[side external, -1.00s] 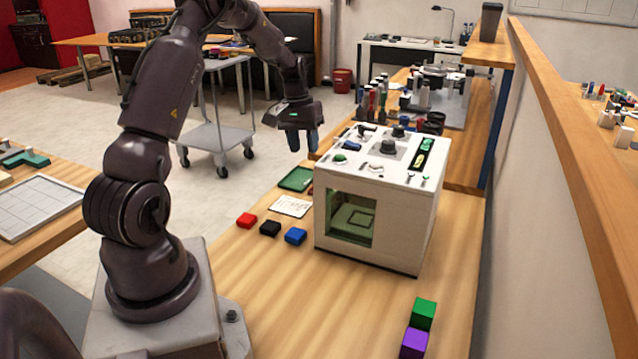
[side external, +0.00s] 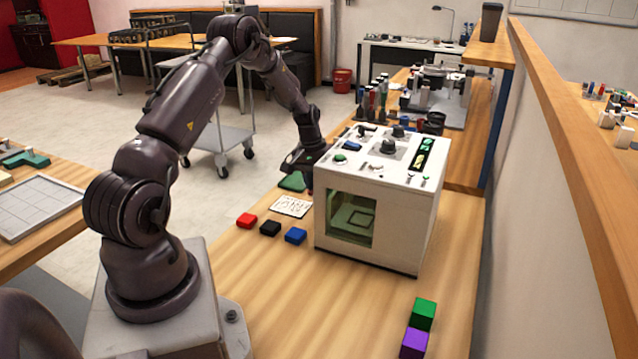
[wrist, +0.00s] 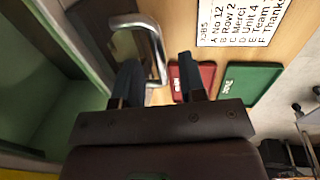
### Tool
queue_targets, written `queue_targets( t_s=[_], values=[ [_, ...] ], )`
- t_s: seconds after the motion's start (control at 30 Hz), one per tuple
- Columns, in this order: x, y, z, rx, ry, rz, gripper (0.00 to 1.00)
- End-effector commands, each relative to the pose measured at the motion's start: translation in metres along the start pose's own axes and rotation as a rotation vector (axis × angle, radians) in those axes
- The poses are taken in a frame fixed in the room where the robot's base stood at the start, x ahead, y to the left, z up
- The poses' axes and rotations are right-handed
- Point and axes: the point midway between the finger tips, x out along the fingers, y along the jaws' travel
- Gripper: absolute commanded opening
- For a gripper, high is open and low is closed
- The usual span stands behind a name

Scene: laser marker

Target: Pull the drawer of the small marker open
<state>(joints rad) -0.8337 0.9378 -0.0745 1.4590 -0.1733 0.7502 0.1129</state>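The small marker (side external: 405,218) is a white box with knobs on top and a window into a green interior. My gripper (side external: 306,178) is low beside its far left side in the side external view, and its fingertips are hidden or too dark to make out. In the wrist view my gripper (wrist: 160,68) is open, with two dark fingers apart. A bent silver handle (wrist: 157,52) on a dark front, seemingly the drawer (wrist: 97,25), shows between and beyond the fingers. I cannot tell whether they touch it. The drawer front is not visible in the side external view.
A printed card (side external: 291,206), a green plate (side external: 292,181) and a red plate (wrist: 190,80) lie near my gripper. Green and purple blocks (side external: 415,343) stand near right.

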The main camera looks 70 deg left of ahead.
Motion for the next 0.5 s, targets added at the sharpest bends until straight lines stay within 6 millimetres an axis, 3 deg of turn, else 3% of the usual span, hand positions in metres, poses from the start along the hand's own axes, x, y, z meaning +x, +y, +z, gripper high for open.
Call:
queue_targets(
  t_s=[0.33,0.5],
  values=[
    [0.0049,0.0003,0.0,0.0,0.0,0.0,0.38],
    [0.0047,0.0002,0.0001,0.0,0.0,0.0,0.01]
  ],
)
